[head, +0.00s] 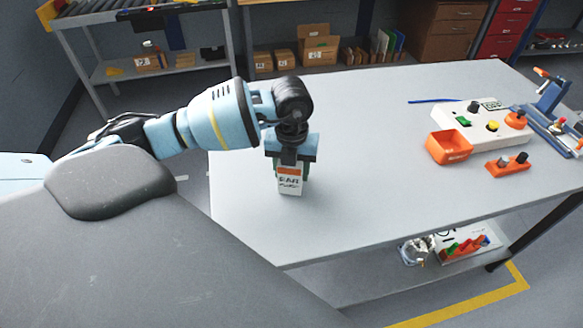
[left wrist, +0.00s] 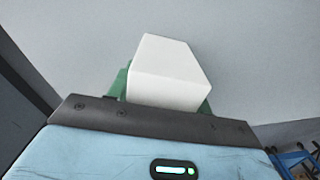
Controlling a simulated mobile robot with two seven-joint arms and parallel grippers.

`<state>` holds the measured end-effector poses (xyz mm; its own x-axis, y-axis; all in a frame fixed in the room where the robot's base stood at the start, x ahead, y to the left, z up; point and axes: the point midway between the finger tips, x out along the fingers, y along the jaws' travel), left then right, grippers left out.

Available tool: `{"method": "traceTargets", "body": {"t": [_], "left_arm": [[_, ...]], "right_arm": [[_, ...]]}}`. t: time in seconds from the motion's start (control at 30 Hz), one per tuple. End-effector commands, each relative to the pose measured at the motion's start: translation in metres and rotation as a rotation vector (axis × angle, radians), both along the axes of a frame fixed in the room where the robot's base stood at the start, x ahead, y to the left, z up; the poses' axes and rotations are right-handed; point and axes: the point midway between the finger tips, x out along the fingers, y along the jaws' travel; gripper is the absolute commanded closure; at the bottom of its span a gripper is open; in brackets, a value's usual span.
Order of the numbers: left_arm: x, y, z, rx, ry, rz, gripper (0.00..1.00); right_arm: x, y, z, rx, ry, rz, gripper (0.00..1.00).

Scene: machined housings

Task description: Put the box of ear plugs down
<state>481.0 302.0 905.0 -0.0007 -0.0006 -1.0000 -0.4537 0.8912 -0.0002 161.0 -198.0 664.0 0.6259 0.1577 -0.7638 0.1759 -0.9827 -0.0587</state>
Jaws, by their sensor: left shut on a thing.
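The box of ear plugs (head: 289,184) is a small white box with an orange band and dark lettering. My left gripper (head: 291,168) points down and is shut on it, near the left end of the grey table (head: 365,130). The box looks upright, its lower end at or just above the table top; I cannot tell whether it touches. In the left wrist view the box (left wrist: 168,72) shows as a plain white block between green finger pads. My right gripper is not in view.
An orange open bin (head: 449,147), a white control box (head: 480,126) with coloured knobs, an orange block (head: 507,165) and a blue fixture (head: 548,110) stand at the table's right. A blue pen-like stick (head: 434,101) lies behind. The table's middle is clear.

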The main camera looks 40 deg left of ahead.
Motion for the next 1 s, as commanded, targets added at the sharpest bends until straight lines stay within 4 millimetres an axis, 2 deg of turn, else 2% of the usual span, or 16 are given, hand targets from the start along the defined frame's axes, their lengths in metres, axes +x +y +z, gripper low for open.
{"method": "traceTargets", "body": {"t": [0.33,0.37,0.5,0.83,1.0], "left_arm": [[0.0,0.0,-0.003,0.0,-0.001,0.0,0.74],[0.0,0.0,-0.003,0.0,-0.001,0.0,0.48],[0.0,0.0,-0.003,0.0,-0.001,0.0,0.29],[0.0,0.0,0.0,0.0,-0.002,0.0,0.28],[0.001,0.0,0.018,0.0,-0.007,0.0,0.28]], "right_arm": [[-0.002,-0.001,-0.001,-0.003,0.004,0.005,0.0],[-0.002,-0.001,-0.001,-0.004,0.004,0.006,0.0],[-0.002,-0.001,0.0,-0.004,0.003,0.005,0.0],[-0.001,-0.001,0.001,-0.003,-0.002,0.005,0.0],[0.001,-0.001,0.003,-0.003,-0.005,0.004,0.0]]}}
